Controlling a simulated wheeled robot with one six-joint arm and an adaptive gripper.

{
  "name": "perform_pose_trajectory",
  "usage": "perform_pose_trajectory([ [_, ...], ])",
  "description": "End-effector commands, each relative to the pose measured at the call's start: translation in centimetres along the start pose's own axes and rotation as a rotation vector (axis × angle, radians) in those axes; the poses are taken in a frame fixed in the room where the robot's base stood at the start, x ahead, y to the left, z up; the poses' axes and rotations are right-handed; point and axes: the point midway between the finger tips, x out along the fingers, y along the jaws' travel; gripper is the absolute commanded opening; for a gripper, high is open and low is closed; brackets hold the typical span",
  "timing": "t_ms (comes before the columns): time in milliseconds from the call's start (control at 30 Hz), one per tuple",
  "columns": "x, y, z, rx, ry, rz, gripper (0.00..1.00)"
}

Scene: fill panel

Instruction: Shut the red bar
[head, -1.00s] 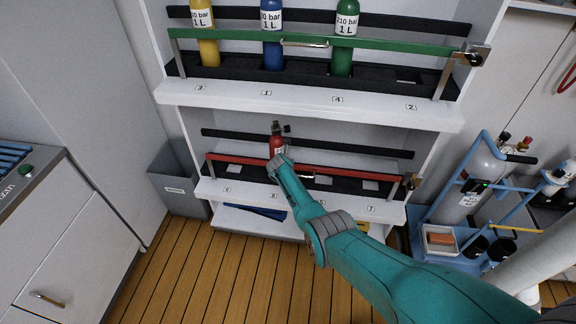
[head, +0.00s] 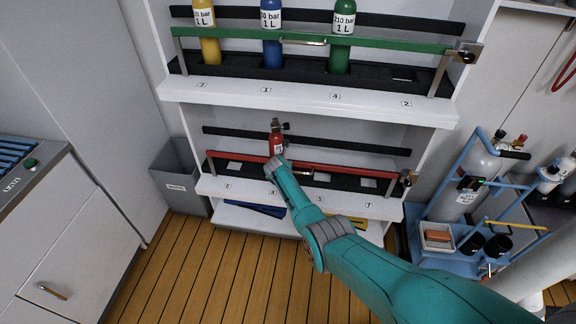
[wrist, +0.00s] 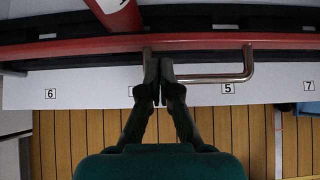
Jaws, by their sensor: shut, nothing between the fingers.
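The red bar (head: 330,170) runs across the front of the lower shelf, roughly level. Its right end is beside a metal latch (head: 408,180); I cannot tell whether it is caught there. In the wrist view the red bar (wrist: 90,48) crosses the top, with a metal handle (wrist: 215,78) on its near side. My gripper (wrist: 159,70) is shut and empty at the handle's left end, just below the bar; whether it touches is unclear. In the head view my gripper (head: 272,166) is mostly hidden by my wrist.
A red cylinder (head: 276,142) stands behind the bar. Above, a green bar (head: 400,43) fronts yellow, blue and green cylinders. A grey waste bin (head: 178,180) stands left, a blue cart (head: 440,225) with a grey cylinder right. Wooden floor (head: 220,270) lies clear in front.

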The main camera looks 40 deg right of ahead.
Motion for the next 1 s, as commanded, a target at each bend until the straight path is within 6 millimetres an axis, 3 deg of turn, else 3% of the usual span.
perform_pose_trajectory([
  [33,-0.3,0.0,1.1,0.004,-0.007,0.001,0.0],
  [533,-3.5,0.0,7.6,0.002,-0.001,0.001,0.0],
  [767,-4.0,-0.1,8.6,0.0,0.001,0.0,0.0],
  [1000,-3.9,-0.2,8.1,-0.014,-0.005,-0.004,0.0],
])
